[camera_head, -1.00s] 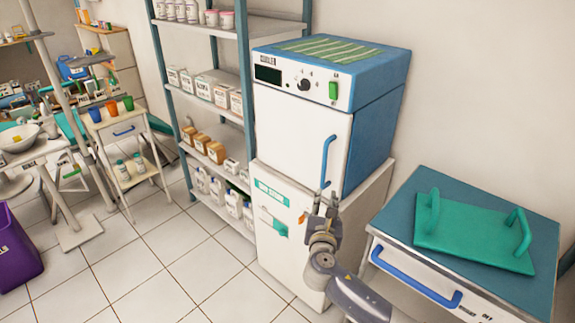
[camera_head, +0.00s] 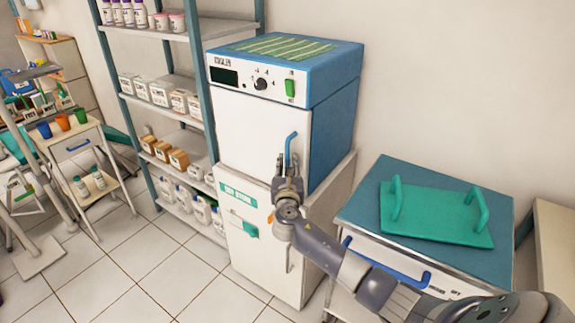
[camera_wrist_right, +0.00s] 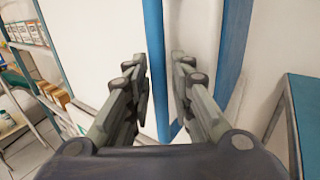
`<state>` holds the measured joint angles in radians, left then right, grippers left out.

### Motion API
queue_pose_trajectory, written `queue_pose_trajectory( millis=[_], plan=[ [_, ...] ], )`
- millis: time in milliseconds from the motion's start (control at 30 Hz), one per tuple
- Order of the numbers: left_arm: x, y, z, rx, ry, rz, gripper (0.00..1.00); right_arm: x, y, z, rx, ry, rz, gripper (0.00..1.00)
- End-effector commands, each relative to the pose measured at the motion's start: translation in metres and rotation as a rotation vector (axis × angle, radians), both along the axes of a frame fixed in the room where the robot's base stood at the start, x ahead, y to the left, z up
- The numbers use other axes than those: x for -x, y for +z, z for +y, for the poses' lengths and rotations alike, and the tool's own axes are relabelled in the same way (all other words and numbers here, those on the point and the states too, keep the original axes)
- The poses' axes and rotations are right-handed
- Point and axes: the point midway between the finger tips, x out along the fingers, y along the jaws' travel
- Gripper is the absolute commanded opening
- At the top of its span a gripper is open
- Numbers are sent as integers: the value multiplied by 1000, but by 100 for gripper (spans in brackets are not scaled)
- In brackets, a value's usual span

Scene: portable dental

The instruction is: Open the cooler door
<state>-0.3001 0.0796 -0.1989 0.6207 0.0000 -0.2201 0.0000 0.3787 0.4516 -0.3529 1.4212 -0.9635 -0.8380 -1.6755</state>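The cooler (camera_head: 335,110) is a blue box with a white front, labelled COOLER, standing on a white cabinet. Its white door (camera_head: 255,135) looks shut. The blue vertical door handle (camera_head: 289,148) is at the door's right edge. My right gripper (camera_head: 288,176) is at the lower part of the handle in the head view, covering its lower end. In the right wrist view its two fingers (camera_wrist_right: 160,85) are apart, with the blue handle (camera_wrist_right: 155,60) showing between them. I cannot tell whether either finger touches it. My left gripper is not in view.
The white cabinet (camera_head: 250,245) with a green label stands under the cooler. A blue-topped cart (camera_head: 360,215) with a green tray (camera_head: 435,225) is close on the right, under my right arm. Shelves (camera_head: 190,85) with several containers stand at left.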

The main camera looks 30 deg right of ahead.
Motion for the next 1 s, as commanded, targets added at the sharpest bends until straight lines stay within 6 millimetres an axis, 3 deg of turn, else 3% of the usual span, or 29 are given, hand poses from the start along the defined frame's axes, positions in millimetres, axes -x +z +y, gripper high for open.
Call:
queue_pose_trajectory(
  millis=[333,433,467,767,1000],
  plan=[
    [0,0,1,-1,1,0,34,-3,0,-2,-1,0,-1,21],
    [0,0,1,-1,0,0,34,-3,0,-2,-1,0,-1,1],
    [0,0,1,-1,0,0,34,-3,0,-2,-1,0,0,0],
    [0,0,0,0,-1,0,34,-2,-1,2,-1,-8,0,0],
    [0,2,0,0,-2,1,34,0,-3,28,-5,-78,3,0]
  ],
)
